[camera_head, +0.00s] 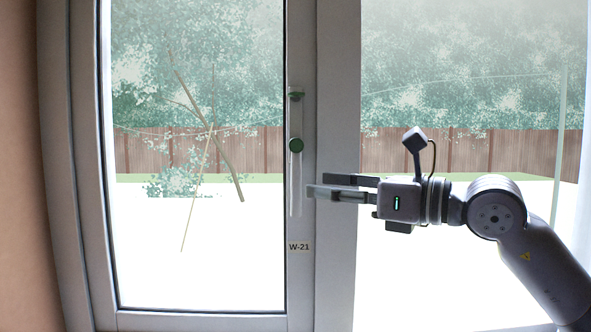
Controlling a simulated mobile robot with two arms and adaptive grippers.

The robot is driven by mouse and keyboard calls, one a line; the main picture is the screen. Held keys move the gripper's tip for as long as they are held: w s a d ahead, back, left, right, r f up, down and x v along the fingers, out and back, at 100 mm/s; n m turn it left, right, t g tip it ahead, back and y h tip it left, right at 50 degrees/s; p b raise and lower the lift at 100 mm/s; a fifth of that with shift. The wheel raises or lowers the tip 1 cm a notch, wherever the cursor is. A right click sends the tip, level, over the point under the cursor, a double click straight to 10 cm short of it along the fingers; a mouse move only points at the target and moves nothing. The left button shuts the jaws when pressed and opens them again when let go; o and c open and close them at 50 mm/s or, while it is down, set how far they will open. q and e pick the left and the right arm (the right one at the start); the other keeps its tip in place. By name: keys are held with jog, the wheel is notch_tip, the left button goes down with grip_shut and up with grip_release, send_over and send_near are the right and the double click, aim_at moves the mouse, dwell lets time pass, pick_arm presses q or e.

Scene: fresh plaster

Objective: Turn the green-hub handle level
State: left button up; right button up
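The window handle has a round green hub (296,145) on the grey frame post. Its pale lever (296,185) hangs straight down from the hub, faint against the frame. My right gripper (317,186) comes in from the right with its fingers pointing left. The two fingers are apart with nothing between them. Their tips are just right of the lever, below hub height; I cannot tell the depth gap. My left gripper is not in view.
A second green fitting (296,95) sits above the hub on the same post. A label "W-21" (299,247) is below the handle. Glass panes lie on both sides of the post, and a brown wall (18,170) stands at the far left.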

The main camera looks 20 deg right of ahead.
aim_at(296, 188)
jog(key=p+x, duration=0.2)
jog(key=x, duration=0.3)
jog(key=shift+w+a+r, duration=0.15)
jog(key=shift+a, duration=0.1)
jog(key=shift+w+a, duration=0.25)
jog(key=shift+w, duration=0.15)
grip_shut()
